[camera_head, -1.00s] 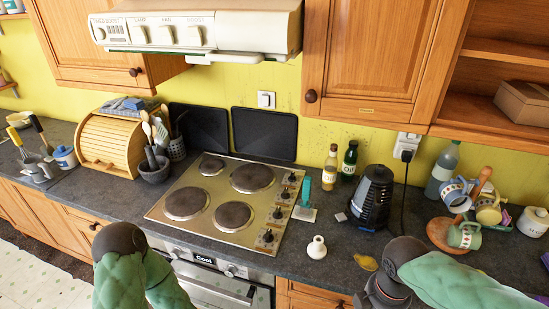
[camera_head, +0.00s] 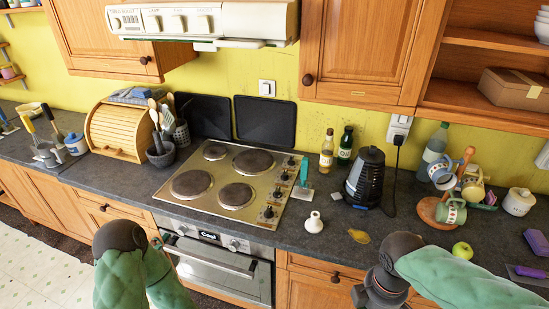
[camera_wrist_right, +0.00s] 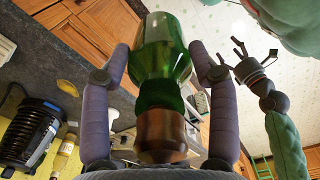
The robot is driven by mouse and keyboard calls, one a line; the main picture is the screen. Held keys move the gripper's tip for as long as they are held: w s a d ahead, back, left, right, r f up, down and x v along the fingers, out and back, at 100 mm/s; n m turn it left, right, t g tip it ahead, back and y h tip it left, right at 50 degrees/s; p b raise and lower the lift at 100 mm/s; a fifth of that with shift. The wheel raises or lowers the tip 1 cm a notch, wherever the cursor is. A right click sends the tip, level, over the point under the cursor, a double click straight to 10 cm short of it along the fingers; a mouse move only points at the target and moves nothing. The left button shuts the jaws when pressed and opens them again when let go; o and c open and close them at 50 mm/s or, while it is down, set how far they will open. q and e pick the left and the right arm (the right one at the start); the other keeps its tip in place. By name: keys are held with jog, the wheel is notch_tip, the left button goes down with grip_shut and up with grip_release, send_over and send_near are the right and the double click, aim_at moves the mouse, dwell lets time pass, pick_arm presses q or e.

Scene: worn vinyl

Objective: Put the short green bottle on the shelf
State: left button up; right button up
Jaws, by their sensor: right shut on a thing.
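A green glass bottle (camera_wrist_right: 165,55) with a brown cap is between the fingers of my right gripper (camera_wrist_right: 165,75) in the right wrist view. The gripper is shut on it, with the cap towards the camera. In the head view my right gripper (camera_head: 375,292) is low at the right, in front of the counter; the held bottle is hidden there. The open wooden shelf (camera_head: 505,119) is at the upper right and bears a cardboard box. My left gripper is empty with its fingers spread in the wrist view (camera_wrist_right: 243,62); the head view hides its fingers.
A dark green bottle (camera_head: 346,146) and an oil bottle (camera_head: 326,151) stand by the wall beside a black kettle (camera_head: 366,178). A mug tree (camera_head: 432,212), white jar (camera_head: 519,202) and green apple (camera_head: 462,249) are at the right. Free shelf board shows left of the box (camera_head: 515,87).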

jog(key=shift+w+f, duration=0.3)
jog(key=shift+w, duration=0.2)
jog(key=shift+w+a+f+m, duration=0.1)
jog(key=shift+w+f+m, duration=0.4)
jog(key=shift+m, duration=0.1)
jog(key=w+a+f+m+b, duration=0.1)
jog(key=w+f+m+b, duration=0.1)
jog(key=w+f+m, duration=0.4)
jog(key=w+a+f+m+b, duration=0.2)
jog(key=w+f+m, duration=0.4)
jog(key=f, duration=0.7)
jog(key=shift+w+a+f+b, duration=0.2)
jog(key=shift+w+b, duration=0.1)
jog(key=shift+w, duration=0.75)
